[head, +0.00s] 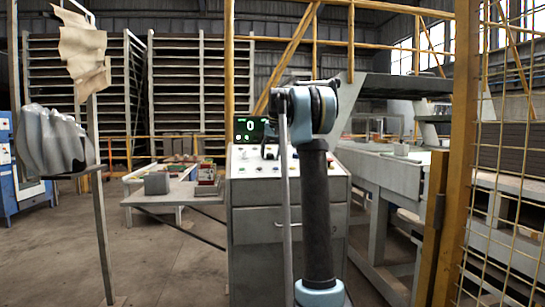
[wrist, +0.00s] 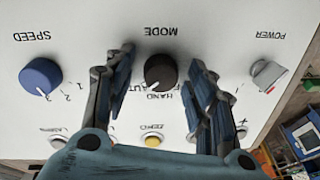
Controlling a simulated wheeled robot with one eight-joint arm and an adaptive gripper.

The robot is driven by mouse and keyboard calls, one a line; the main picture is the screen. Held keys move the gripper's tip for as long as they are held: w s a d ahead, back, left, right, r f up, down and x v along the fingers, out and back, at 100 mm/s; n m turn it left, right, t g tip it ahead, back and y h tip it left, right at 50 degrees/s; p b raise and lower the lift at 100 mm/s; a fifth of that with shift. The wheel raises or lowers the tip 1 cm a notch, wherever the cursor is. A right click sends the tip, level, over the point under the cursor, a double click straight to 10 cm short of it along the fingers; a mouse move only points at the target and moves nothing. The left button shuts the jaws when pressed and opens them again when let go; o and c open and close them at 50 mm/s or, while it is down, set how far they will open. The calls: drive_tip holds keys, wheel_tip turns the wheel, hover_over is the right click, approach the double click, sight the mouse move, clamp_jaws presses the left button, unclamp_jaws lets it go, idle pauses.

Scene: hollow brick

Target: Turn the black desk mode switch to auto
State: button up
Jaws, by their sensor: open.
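The black desk mode switch (wrist: 160,72) is a round knob on the white sloping panel, beside the upside-down word MODE in the wrist view. Labels reading HAND and AUTO lie just below it, partly covered. My gripper (wrist: 162,58) is open, with one blue-black finger on each side of the knob and a visible gap on both sides. In the head view my arm hides the switch and most of the gripper above the control desk (head: 258,222).
A blue SPEED knob (wrist: 41,76) and a grey POWER switch (wrist: 268,74) flank the mode switch. A yellow button (wrist: 152,141) lies below it. A screen showing 0 (head: 252,129) stands at the desk's back. A yellow post (head: 457,150) with mesh stands right.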

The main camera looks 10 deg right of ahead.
drive_tip(key=v, duration=1.1)
drive_tip(key=shift+r, duration=0.4)
drive_tip(key=shift+s+d, duration=0.1)
drive_tip(key=shift+s, duration=0.05)
drive_tip(key=s+f+n, duration=0.1)
drive_tip(key=s+f, duration=0.7)
drive_tip(key=s, duration=0.5)
drive_tip(key=s+f, duration=0.8)
drive_tip(key=s, duration=0.5)
drive_tip(key=s+f, duration=1.3)
drive_tip(key=f, duration=0.3)
drive_tip(key=s+f+n+g+h, duration=0.1)
drive_tip(key=s+f, duration=1.3)
drive_tip(key=f, duration=0.2)
drive_tip(key=shift+n, duration=0.3)
drive_tip(key=shift+s+f, duration=0.1)
